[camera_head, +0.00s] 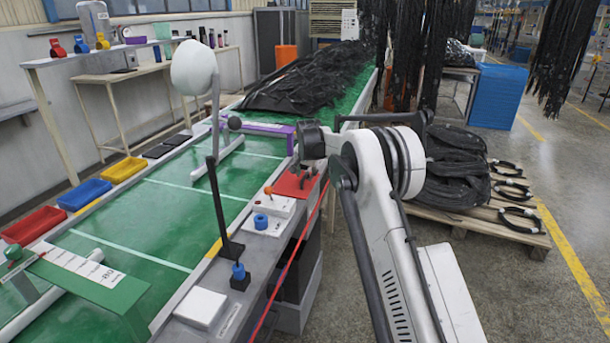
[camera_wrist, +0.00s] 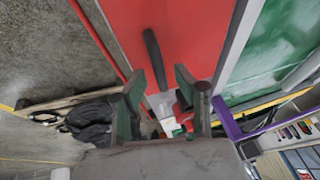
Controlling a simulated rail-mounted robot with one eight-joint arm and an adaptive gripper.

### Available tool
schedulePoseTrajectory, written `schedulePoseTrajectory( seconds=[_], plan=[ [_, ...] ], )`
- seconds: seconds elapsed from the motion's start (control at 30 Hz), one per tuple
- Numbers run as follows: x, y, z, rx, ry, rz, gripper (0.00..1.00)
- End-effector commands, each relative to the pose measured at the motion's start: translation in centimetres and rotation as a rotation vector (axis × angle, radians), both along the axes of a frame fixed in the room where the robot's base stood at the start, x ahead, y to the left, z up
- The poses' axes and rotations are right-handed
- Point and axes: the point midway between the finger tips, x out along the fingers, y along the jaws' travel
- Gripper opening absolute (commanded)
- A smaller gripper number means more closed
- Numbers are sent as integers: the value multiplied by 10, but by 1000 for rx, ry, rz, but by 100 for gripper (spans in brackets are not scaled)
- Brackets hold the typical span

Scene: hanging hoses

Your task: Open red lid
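The red lid (camera_head: 290,188) is a flat red panel at the right edge of the green-topped bench in the head view, partly hidden by my arm. In the wrist view the red lid (camera_wrist: 190,35) fills the upper middle and lies closed and flat. A dark bar handle (camera_wrist: 153,55) runs lengthwise on it. My gripper (camera_wrist: 158,82) is open, with its two dark green fingers apart. The lower end of the handle appears between the fingertips; I cannot tell whether they touch. In the head view my gripper (camera_head: 304,178) is small and dark over the lid.
Control boxes with blue knobs (camera_head: 261,221) and a black upright lever (camera_head: 220,210) stand nearer along the edge. Black hoses (camera_head: 455,175) lie on a pallet to the right. Hoses hang above. The floor aisle is clear.

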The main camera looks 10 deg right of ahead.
Motion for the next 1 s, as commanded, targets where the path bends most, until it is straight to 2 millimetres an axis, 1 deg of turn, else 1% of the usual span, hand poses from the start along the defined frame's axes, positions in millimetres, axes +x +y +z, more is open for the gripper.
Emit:
schedulePoseTrajectory(
  seconds=[0.03,0.2,0.27,0.73,0.87,1.0],
  plan=[
    [0,0,0,0,0,0,30],
    [0,0,0,0,0,0,7],
    [0,0,0,0,0,0,0],
    [0,0,2,-11,6,-1,0],
    [1,-1,7,-44,24,-6,0],
    [2,-3,17,-110,62,-11,0]
  ],
)
